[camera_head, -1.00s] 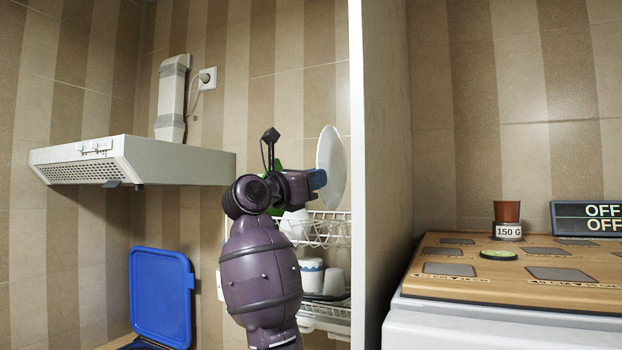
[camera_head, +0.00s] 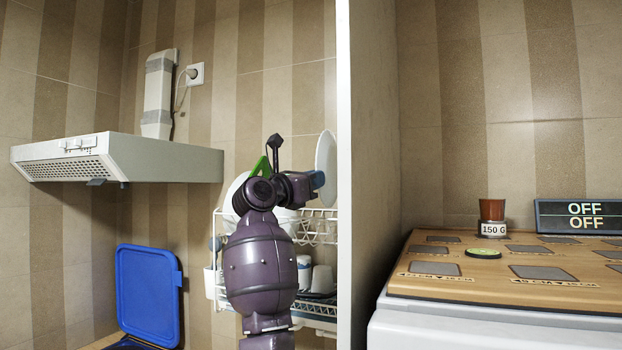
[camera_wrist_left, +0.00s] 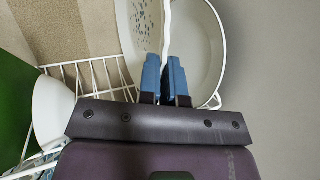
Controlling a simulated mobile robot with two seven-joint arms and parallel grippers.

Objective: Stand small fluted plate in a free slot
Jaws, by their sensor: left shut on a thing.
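My left gripper (camera_head: 318,180) is shut on a white plate (camera_head: 326,162), which it holds upright, almost edge-on, high at the right side of the white wire dish rack (camera_head: 318,228). In the left wrist view the blue fingertips (camera_wrist_left: 165,78) pinch the plate at its wavy white rim (camera_wrist_left: 167,30). A round white surface with blue flecks (camera_wrist_left: 141,32) shows around the fingers; I cannot tell how much of it is the held plate. Rack wires (camera_wrist_left: 90,75) show left of the fingers. The slots under the plate are partly hidden. My right gripper is not in view.
A white wall panel (camera_head: 344,130) stands close to the right of the plate. A green item (camera_head: 260,166) and white dishes (camera_head: 238,190) are behind my wrist. Cups (camera_head: 322,279) stand on the lower rack. A cooker hood (camera_head: 110,157) is at left.

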